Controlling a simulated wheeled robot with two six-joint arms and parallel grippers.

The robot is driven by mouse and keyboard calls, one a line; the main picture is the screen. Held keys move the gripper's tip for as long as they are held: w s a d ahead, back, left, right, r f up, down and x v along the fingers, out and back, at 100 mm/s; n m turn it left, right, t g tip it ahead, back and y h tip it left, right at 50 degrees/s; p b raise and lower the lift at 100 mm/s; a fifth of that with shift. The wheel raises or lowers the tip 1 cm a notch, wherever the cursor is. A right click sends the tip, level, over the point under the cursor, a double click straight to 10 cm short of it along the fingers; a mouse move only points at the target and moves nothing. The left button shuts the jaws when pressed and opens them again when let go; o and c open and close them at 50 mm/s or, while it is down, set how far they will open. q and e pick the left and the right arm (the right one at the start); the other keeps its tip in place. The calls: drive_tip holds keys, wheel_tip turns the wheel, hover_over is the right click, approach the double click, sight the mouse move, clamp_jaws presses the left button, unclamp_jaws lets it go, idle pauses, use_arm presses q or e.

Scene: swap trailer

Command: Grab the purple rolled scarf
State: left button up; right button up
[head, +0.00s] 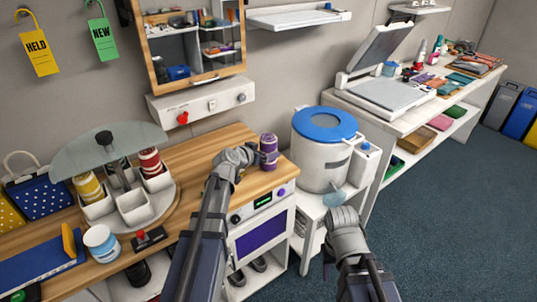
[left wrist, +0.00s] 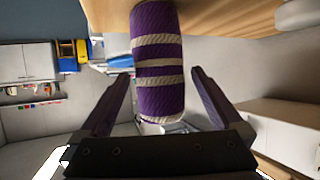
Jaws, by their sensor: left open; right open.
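The purple rolled scarf (head: 268,148) has pale bands and stands on the wooden counter near its right end. My left gripper (head: 250,155) is right beside it in the head view. In the left wrist view the scarf (left wrist: 157,65) lies between the two spread fingers of the left gripper (left wrist: 160,95), with a gap visible on each side. My right gripper (head: 345,217) is lower right, in front of the white bin, and is empty as far as I can see; its fingertips are hard to make out.
A white bin with a blue lid (head: 326,125) stands right of the counter. A rotating holder with white cups (head: 136,205) holds more rolls on the left. A white jar (head: 101,243) and a red-knobbed switch (head: 149,237) sit nearby. A cabinet (head: 190,45) hangs above.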

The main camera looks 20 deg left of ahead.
sight(268, 137)
use_arm(q)
drive_tip(key=b+x, duration=0.1)
drive_tip(key=x, duration=0.2)
drive_tip(key=shift+w, duration=0.1)
drive_tip(key=shift+r, duration=0.1)
drive_tip(key=shift+c, duration=0.7)
drive_tip(key=c, duration=1.2)
wheel_tip(268, 137, up, 10)
drive_tip(key=p, duration=1)
